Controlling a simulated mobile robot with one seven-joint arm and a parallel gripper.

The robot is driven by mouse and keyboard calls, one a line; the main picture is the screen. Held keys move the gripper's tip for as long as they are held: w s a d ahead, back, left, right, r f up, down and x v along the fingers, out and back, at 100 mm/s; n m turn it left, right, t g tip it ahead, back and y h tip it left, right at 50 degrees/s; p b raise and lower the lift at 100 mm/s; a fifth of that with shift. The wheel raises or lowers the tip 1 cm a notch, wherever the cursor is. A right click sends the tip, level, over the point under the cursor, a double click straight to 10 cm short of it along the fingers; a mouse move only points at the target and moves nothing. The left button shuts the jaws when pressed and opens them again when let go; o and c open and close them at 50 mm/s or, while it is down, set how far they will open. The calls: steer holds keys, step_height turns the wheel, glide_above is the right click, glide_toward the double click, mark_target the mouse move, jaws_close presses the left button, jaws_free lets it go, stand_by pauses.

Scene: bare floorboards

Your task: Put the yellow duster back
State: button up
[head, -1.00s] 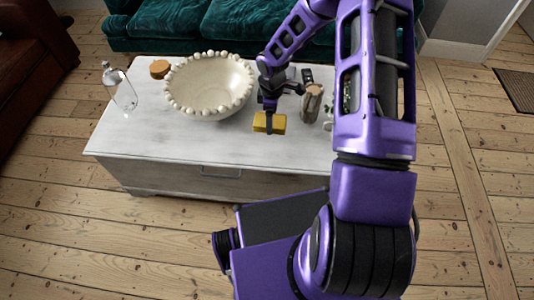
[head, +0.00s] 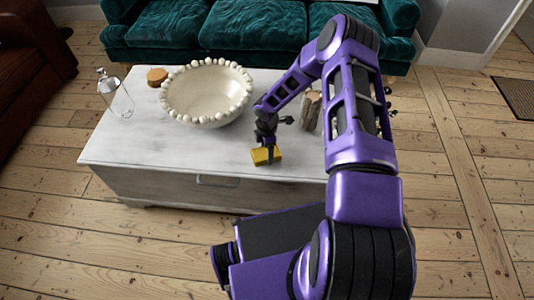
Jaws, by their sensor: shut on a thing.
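The yellow duster (head: 262,158) is a small yellow block near the front edge of the white coffee table (head: 150,140). My gripper (head: 270,154) comes down on it from above and is shut on it. I cannot tell whether the duster touches the tabletop or hangs just above it. My purple arm hides the table's right part.
A large cream bowl with a beaded rim (head: 207,92) stands left of my gripper. A glass bottle (head: 114,93) and a small wooden pot (head: 157,77) are at the left. A wooden, log-like object (head: 311,110) stands right of the gripper. A green sofa (head: 250,30) is behind. The front left tabletop is clear.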

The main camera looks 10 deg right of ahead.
steer(key=shift+f, duration=0.55)
steer(key=shift+f, duration=0.15)
steer(key=o, duration=1)
step_height(320, 180, up, 12)
steer(key=p, duration=0.2)
steer(key=shift+r, duration=0.2)
